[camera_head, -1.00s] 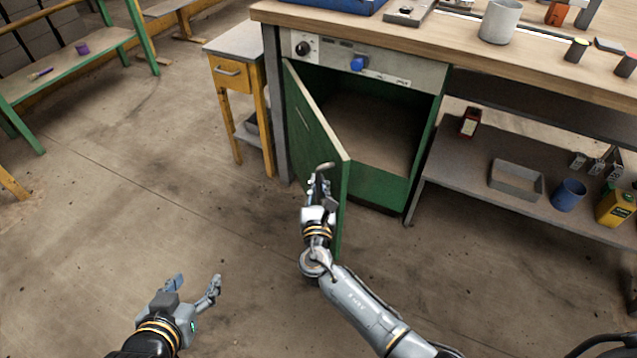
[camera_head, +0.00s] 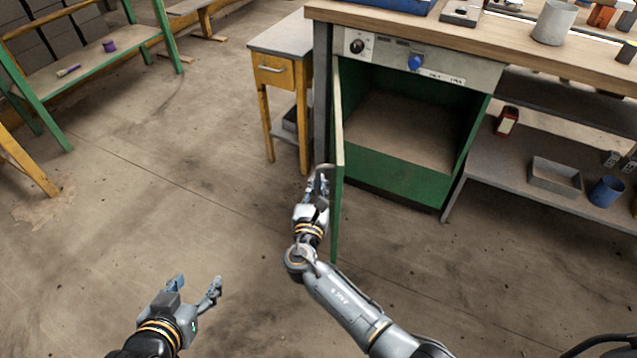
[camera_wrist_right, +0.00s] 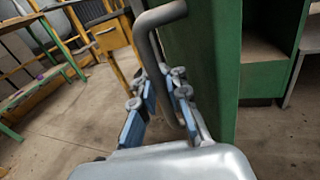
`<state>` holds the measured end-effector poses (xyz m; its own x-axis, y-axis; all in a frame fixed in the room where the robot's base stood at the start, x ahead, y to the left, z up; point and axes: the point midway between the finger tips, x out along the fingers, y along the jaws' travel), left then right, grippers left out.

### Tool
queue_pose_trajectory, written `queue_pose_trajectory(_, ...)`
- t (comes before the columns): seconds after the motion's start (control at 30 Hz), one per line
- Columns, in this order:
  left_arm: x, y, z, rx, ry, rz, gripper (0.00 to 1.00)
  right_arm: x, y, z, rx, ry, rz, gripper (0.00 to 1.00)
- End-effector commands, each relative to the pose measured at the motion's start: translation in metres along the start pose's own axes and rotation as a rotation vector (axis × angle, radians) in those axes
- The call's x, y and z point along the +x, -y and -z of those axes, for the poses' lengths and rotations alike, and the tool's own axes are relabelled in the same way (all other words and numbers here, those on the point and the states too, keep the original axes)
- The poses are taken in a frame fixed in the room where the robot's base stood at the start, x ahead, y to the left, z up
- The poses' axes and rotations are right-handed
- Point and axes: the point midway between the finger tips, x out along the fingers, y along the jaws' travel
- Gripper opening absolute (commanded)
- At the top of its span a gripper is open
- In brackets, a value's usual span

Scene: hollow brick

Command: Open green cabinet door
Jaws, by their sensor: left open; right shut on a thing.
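The green cabinet door (camera_head: 338,165) stands well open, seen nearly edge-on in the head view, hinged at the left of the green cabinet (camera_head: 400,160). The cabinet's inside is visible and looks empty. My right gripper (camera_head: 318,188) is at the door's outer face, shut on the grey door handle (camera_head: 324,170). In the right wrist view the bent handle bar (camera_wrist_right: 158,45) passes between the blue-padded fingers (camera_wrist_right: 165,95), beside the green door (camera_wrist_right: 205,60). My left gripper (camera_head: 195,286) is open and empty above the floor at the lower left, away from the cabinet.
A small yellow side table with a drawer (camera_head: 275,72) stands left of the cabinet. A shelf (camera_head: 510,180) to the right holds a grey tray (camera_head: 555,178) and a blue cup (camera_head: 606,191). A green-framed bench (camera_head: 85,70) is at the upper left. The floor left of the door is clear.

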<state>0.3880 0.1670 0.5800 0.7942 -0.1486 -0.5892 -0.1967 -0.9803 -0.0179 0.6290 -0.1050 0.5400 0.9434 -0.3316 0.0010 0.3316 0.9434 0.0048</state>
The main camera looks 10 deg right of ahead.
Motion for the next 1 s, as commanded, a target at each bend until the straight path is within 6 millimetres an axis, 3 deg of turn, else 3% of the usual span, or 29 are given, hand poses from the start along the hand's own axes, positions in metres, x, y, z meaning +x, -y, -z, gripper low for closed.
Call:
queue_pose_trajectory(0.13,0.0,-0.001,0.0,-0.002,0.0,-0.001,0.59,-0.005,-0.003,0.006,-0.002,-0.012,-0.007,0.0)
queue_pose_trajectory(0.17,0.0,-0.001,0.0,-0.002,0.0,-0.001,0.59,-0.005,-0.003,0.006,-0.002,-0.012,-0.007,0.15)
queue_pose_trajectory(0.2,0.0,-0.001,0.0,-0.002,0.0,-0.001,0.59,-0.005,-0.003,0.006,-0.001,-0.012,-0.007,0.21)
queue_pose_trajectory(0.6,-0.001,-0.002,-0.001,0.0,0.002,-0.004,0.59,-0.006,-0.001,0.003,0.0,-0.006,-0.004,0.21)
queue_pose_trajectory(0.77,-0.001,-0.001,-0.001,0.0,0.002,-0.003,0.59,-0.029,-0.001,0.004,0.001,-0.008,-0.004,0.21)
queue_pose_trajectory(1.0,0.0,-0.001,-0.001,0.0,0.001,-0.002,0.59,-0.082,-0.001,0.004,0.001,-0.01,-0.004,0.21)
